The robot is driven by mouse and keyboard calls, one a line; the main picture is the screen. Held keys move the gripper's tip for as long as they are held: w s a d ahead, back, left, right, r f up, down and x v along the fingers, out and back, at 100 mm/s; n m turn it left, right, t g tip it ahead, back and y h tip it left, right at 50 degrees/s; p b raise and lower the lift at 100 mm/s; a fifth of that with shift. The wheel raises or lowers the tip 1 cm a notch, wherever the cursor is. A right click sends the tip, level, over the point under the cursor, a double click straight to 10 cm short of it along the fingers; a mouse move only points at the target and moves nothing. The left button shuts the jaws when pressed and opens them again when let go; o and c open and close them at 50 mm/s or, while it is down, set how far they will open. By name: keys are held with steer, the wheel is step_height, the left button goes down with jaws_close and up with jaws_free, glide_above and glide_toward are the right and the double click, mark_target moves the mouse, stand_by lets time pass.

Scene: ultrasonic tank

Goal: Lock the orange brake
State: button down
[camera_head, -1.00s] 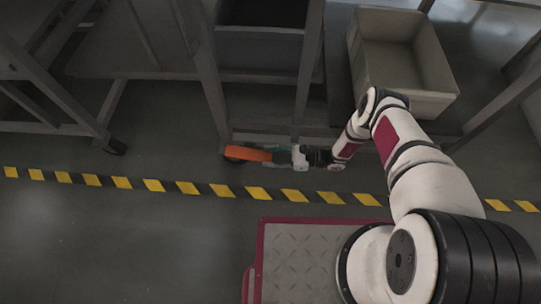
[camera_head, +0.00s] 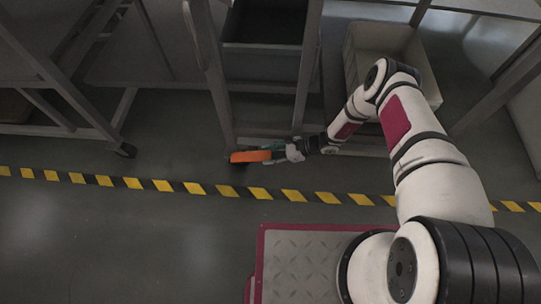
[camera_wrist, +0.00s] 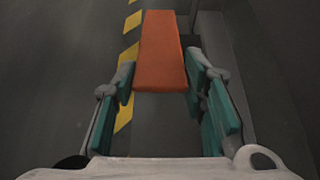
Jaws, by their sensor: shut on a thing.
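The orange brake (camera_head: 250,156) is a flat pedal low at the foot of the cart's near leg, just behind the floor tape. In the wrist view, the orange brake (camera_wrist: 160,55) runs away from me between the green-padded fingers. My gripper (camera_head: 279,153) reaches it from the right, low over the floor, and is shut on its near end. The caster beside the brake is mostly hidden, and I cannot tell whether it is locked.
The cart frame (camera_head: 215,85) rises just behind the brake and carries a dark bin (camera_head: 262,65). A pale crate (camera_head: 432,80) stands behind my arm. Yellow-black tape (camera_head: 193,188) crosses the open floor. Another cart's caster (camera_head: 126,150) stands to the left.

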stand_by(0.3)
steer(key=c, duration=1.2)
jaws_free()
steer(key=shift+c, duration=0.2)
steer(key=v, duration=1.2)
